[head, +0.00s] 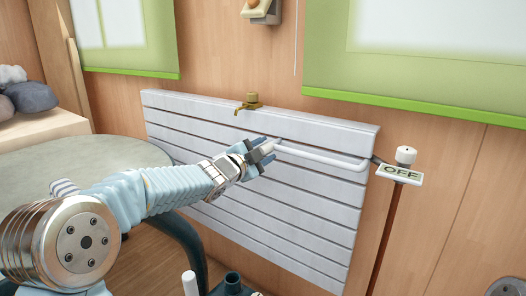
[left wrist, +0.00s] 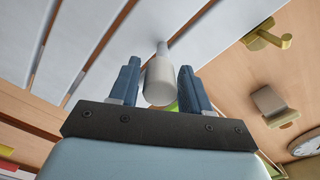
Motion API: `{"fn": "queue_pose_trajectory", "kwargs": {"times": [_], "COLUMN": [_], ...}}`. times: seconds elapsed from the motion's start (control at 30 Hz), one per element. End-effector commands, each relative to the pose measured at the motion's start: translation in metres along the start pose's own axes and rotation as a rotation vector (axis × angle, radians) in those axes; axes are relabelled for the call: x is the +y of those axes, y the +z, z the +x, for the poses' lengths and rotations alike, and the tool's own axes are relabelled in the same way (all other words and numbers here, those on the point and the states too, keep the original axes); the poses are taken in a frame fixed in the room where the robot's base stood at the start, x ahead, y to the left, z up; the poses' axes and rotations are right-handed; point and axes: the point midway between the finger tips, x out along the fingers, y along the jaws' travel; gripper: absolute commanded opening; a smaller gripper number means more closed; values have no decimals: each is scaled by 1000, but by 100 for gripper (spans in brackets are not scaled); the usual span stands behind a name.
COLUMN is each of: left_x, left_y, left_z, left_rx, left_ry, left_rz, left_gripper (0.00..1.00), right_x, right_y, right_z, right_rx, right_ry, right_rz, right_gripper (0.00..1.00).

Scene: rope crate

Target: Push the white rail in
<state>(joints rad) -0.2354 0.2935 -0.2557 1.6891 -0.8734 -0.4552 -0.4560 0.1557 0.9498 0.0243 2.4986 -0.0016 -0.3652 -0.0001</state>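The white rail (head: 320,157) is a thin bar along the upper front of the white slatted radiator (head: 300,222). Its right end bends back toward the radiator. My left gripper (head: 262,151) is at the rail's left end, its fingers apart. In the left wrist view, a pale round-ended cylinder (left wrist: 160,82), seemingly the rail's end piece, stands between the fingers of the left gripper (left wrist: 160,85), with narrow gaps on both sides. A thinner white stem runs from it toward the slats. Whether a finger touches it, I cannot tell. My right gripper is out of view.
A white valve knob (head: 405,155) with an OFF sign (head: 400,174) stands right of the radiator on a brown pipe. A round grey table (head: 85,158) is at left. Green blinds (head: 420,106) hang above.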

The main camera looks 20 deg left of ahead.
Motion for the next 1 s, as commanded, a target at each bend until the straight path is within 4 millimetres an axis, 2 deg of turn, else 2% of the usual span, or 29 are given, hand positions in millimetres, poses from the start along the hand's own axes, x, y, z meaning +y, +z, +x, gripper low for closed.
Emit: {"fn": "queue_pose_trajectory", "kwargs": {"times": [0.03, 0.3, 0.5, 0.7, 0.93, 0.97, 1.0], "left_x": [0, 0, 0, 0, -1, -1, -1], "left_y": [0, 0, 0, 0, -1, -1, -1], "left_z": [0, 0, 1, 20, 21, 21, 21], "left_rx": [0, 0, 0, 1, 1, 2, 2], "left_ry": [0, 0, 1, 1, -1, -1, -2], "left_rz": [0, 0, 0, 1, 0, 0, 0], "left_gripper": [39, 0, 0, 0, 0, 36, 42], "right_x": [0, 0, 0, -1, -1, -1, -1], "right_y": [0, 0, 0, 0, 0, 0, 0], "right_z": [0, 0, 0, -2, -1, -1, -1], "right_rx": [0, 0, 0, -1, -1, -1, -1], "right_ry": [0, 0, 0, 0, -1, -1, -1], "right_rz": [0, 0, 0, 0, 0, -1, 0], "right_gripper": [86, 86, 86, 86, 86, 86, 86]}}
